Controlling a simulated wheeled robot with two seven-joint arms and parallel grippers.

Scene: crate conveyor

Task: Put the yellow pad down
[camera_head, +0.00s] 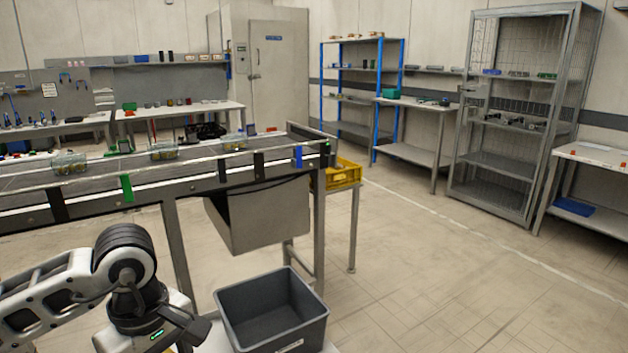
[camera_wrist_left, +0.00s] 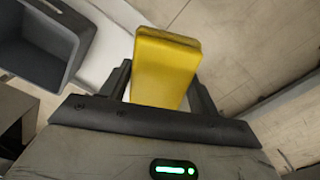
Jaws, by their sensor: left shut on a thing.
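The yellow pad (camera_wrist_left: 166,62) is a thick block between the two dark fingers of my left gripper (camera_wrist_left: 160,80) in the left wrist view. The gripper is shut on it, with a finger on each side. In the head view my left arm comes in at the lower left, and its gripper end is cut off by the bottom edge, so the pad is almost wholly hidden there. My right gripper is in neither view.
An open, empty grey crate (camera_head: 244,325) stands on a pale surface right of my left arm; it also shows in the left wrist view (camera_wrist_left: 72,42). Behind is a conveyor (camera_head: 220,178) carrying clear bins. A yellow crate (camera_head: 345,178) sits at its end. Open floor lies right.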

